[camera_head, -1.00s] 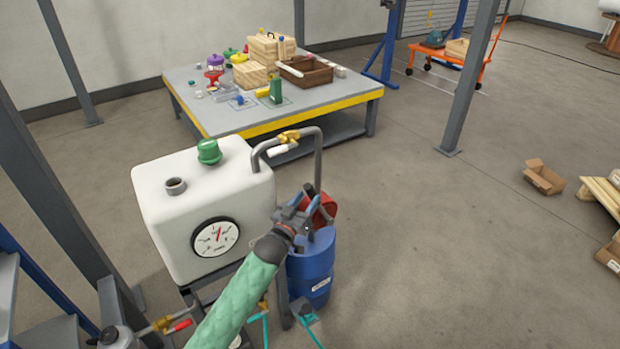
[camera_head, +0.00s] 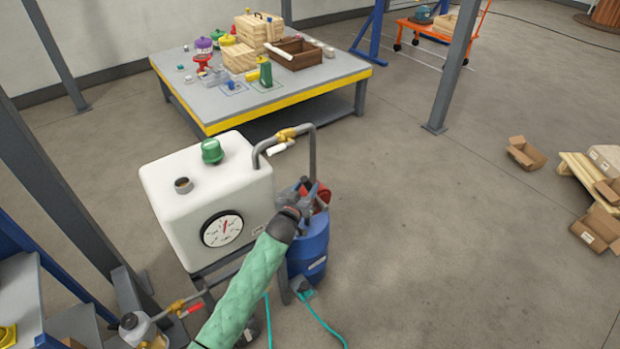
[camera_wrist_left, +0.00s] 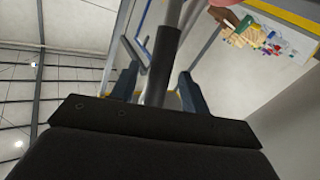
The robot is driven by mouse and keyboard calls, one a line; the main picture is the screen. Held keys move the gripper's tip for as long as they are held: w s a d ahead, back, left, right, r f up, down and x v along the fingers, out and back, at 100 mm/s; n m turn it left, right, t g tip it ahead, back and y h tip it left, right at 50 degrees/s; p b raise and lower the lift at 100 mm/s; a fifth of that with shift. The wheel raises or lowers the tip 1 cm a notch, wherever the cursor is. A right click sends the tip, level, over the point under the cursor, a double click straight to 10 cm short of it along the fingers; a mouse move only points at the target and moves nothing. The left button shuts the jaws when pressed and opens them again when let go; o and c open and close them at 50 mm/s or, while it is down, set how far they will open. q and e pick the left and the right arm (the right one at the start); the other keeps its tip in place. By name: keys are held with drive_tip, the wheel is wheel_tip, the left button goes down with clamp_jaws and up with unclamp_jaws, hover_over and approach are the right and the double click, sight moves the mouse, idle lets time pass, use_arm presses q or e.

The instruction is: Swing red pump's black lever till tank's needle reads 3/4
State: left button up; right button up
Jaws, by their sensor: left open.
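The white tank (camera_head: 205,185) stands at centre left, and its round gauge (camera_head: 222,228) faces me. The red needle points nearly straight up, around mid-scale; the markings are too small to read exactly. The red pump (camera_head: 323,192) sits behind my gripper at the blue drum and is partly hidden. My left gripper (camera_head: 306,197), on the green-sleeved arm, is at the pump. In the left wrist view its two fingers (camera_wrist_left: 160,90) are apart, with the black lever (camera_wrist_left: 164,48) running up between them. I cannot tell whether they touch it. My right gripper is not in view.
The blue drum (camera_head: 308,250) stands under the pump, right of the tank. A bent grey pipe (camera_head: 312,150) with a yellow valve rises beside them. A workbench (camera_head: 290,97) with boxes and bottles is behind. Open floor lies to the right, with cardboard boxes (camera_head: 526,153) farther off.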

use_arm(q)
drive_tip(key=shift+p+x, duration=0.5)
drive_tip(key=shift+x, duration=1.45)
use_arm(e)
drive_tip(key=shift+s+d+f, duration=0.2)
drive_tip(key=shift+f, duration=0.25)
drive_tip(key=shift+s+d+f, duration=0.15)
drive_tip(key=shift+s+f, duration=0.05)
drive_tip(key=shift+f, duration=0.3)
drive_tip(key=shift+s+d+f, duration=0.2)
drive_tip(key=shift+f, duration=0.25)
use_arm(q)
clamp_jaws()
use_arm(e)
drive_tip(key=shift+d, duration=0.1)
